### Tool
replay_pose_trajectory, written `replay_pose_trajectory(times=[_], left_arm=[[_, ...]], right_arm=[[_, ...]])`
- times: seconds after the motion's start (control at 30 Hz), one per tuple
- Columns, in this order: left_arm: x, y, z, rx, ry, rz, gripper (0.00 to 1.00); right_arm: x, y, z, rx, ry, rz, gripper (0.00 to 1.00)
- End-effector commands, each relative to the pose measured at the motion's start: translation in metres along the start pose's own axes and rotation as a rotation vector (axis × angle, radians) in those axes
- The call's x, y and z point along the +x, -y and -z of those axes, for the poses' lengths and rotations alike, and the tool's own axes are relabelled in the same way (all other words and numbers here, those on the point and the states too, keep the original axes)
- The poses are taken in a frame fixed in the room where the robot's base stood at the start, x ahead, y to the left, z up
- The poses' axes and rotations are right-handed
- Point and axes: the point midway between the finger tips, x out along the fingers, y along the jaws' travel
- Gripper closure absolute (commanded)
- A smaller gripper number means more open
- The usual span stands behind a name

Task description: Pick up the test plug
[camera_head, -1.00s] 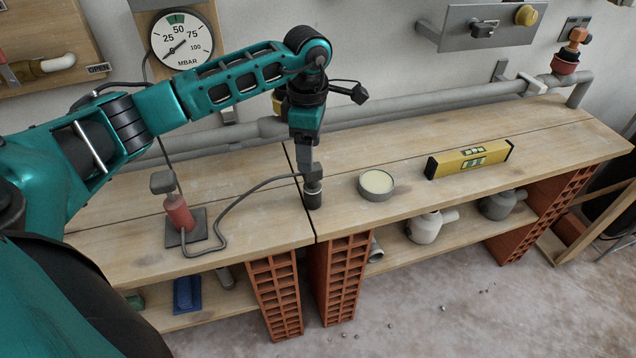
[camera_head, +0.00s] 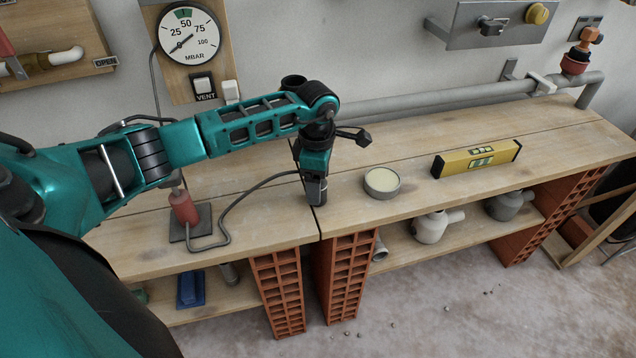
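The test plug (camera_head: 316,210) is a small dark cylinder standing on the workbench near the gap between the two bench tops. A grey hose runs to it from the red hand pump (camera_head: 184,208). My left gripper (camera_head: 315,190) points straight down over the plug, with its fingers at the plug's upper part. The gripper hides most of the plug, and I cannot tell whether the fingers are closed on it. My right gripper is not in view.
A round tin (camera_head: 382,184) stands just right of the plug. A yellow spirit level (camera_head: 476,159) lies farther right. A grey pipe (camera_head: 440,101) runs along the wall behind. A pressure gauge (camera_head: 189,36) hangs at upper left. The bench's front edge is close to the plug.

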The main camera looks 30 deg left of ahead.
Motion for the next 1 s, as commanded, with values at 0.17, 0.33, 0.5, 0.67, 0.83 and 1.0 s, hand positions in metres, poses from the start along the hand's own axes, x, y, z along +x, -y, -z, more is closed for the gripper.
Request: replay_pose_trajectory(times=[0.17, 0.33, 0.5, 0.67, 0.83, 1.0], left_arm=[[-0.0005, -0.0001, 0.0001, 0.0, 0.0, 0.0, 0.42], [-0.0007, -0.0001, 0.0001, 0.0, 0.0, 0.0, 0.58], [-0.0007, -0.0001, 0.0001, 0.0, 0.0, 0.0, 0.74], [-0.0009, -0.0002, 0.0, 0.0, 0.0, 0.0, 0.89], [-0.0009, -0.0002, 0.0, 0.0, 0.0, 0.0, 0.89], [-0.0065, -0.0006, -0.0001, 0.0, 0.001, -0.001, 0.89]], right_arm=[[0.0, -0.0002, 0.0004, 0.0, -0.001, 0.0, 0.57], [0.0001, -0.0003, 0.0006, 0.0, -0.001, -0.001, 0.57], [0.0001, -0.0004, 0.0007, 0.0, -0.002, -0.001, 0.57], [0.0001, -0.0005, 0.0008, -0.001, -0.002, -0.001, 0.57], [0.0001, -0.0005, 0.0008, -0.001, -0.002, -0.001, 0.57], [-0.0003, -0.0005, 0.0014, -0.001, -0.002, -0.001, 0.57]])
